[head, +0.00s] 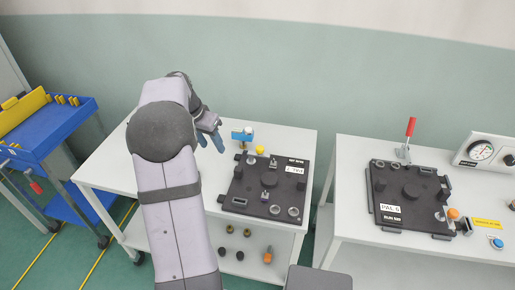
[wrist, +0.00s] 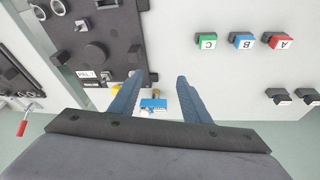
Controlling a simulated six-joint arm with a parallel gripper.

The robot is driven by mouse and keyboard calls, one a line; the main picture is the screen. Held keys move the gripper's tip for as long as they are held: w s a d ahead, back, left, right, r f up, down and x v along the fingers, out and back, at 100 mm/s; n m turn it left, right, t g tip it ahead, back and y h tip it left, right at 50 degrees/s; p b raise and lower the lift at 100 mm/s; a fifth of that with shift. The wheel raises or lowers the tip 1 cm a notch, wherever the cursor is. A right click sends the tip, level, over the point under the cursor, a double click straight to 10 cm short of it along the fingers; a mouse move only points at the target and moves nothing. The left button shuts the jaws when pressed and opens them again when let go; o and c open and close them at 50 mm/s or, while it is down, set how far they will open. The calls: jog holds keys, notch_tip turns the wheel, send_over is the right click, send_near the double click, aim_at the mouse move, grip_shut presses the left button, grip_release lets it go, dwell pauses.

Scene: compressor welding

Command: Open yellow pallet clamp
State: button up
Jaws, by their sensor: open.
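A dark pallet (head: 240,186) lies on the left white table, and it also shows in the wrist view (wrist: 93,27). At its far edge is a small yellow knob (head: 260,149), the only yellow clamp-like part I see there. In the wrist view the yellow knob (wrist: 117,89) is just left of the left finger, which partly hides it. A blue block with a brass part (head: 243,134) stands beside it; in the wrist view this blue block (wrist: 153,104) shows between the fingers. My gripper (head: 212,138) is open and empty, left of the knob; its fingers (wrist: 164,78) show in the wrist view.
A second pallet (head: 386,205) with a red-handled clamp (head: 409,132) is on the right table, near a gauge box (head: 484,153). A blue cart (head: 45,135) is at far left.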

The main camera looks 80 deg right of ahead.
aim_at(260, 147)
jog(key=s+d+m+g, duration=0.1)
jog(key=s+d+m, duration=0.3)
jog(key=s+d, duration=0.6)
jog(key=shift+s+a+f+p, duration=0.15)
jog(key=shift+s+f, duration=0.35)
jog(key=shift+f, duration=0.6)
jog(key=shift+s+d+f+p, duration=0.1)
jog(key=shift+s+f+p, duration=0.35)
jog(key=shift+f, duration=0.7)
jog(key=shift+s+a+f+p, duration=0.1)
jog(key=shift+s+f, duration=0.5)
jog(key=shift+f, duration=0.5)
jog(key=shift+c, duration=0.3)
grip_shut()
